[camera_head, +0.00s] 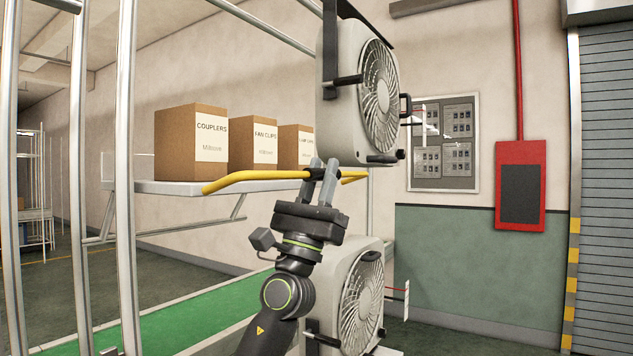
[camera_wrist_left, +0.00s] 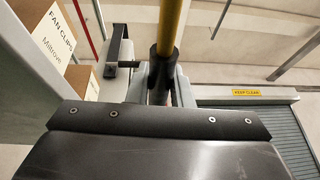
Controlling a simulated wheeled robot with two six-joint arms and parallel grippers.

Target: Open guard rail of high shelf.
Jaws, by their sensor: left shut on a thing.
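The yellow guard rail (camera_head: 258,175) runs along the front edge of the high shelf (camera_head: 178,187). My left gripper (camera_head: 322,174) is shut on the rail near its right part, at a dark sleeve. In the left wrist view, the yellow rail (camera_wrist_left: 170,25) runs up from the dark sleeve between the fingers of my left gripper (camera_wrist_left: 162,82). The fingers hide part of the rail. My right gripper is in neither view.
Cardboard boxes labelled COUPLERS (camera_head: 190,141), FAN CLIPS (camera_head: 253,142) and a third box (camera_head: 293,146) stand on the shelf. A large fan unit (camera_head: 340,90) hangs behind my gripper, with another fan unit (camera_head: 357,300) below. Metal posts (camera_head: 125,200) stand at left.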

